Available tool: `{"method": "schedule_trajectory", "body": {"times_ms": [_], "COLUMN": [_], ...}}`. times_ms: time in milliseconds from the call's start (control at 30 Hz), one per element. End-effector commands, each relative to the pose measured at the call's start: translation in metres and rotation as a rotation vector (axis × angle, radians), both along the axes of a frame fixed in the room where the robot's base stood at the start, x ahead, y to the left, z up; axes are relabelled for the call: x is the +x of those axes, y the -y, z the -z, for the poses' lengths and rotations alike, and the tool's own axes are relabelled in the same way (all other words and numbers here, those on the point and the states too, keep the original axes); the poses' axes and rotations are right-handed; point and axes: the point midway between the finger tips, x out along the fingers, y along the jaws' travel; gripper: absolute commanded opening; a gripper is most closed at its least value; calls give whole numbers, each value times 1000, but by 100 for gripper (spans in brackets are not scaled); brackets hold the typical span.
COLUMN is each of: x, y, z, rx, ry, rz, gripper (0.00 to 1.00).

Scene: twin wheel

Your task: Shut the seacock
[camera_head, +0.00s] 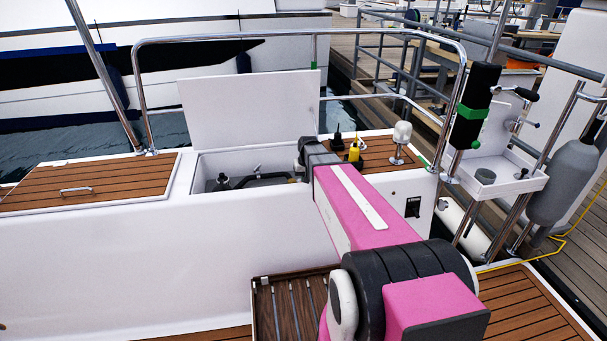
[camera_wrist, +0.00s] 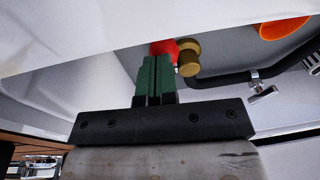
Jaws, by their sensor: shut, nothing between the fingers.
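The seacock shows in the wrist view as a brass fitting (camera_wrist: 188,61) with a red part (camera_wrist: 163,47), likely its handle. My gripper (camera_wrist: 153,60) has green fingers that are shut together with nothing between them. The fingertips overlap the lower part of the red piece in the picture; I cannot tell whether they touch it. The brass fitting is just right of the fingertips. In the head view my arm reaches into the open locker (camera_head: 205,165), and my gripper and the seacock are hidden there.
The locker's white lid (camera_head: 250,105) stands open. In the wrist view a black hose (camera_wrist: 225,80) runs right from the fitting, with a clamp (camera_wrist: 262,93); an orange ring (camera_wrist: 283,28) is at upper right. A yellow item (camera_head: 355,151) sits on the teak beside the opening.

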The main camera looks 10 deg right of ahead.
Motion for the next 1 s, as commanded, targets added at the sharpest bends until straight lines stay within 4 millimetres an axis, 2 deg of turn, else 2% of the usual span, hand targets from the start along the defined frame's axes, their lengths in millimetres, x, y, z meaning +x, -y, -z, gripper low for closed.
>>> {"method": "schedule_trajectory", "body": {"times_ms": [400, 1000], "x": [-16, -17], "y": [0, 0], "z": [19, 22], "rx": [0, 0], "ry": [-1, -1], "rz": [0, 0], "gripper": [0, 0]}}
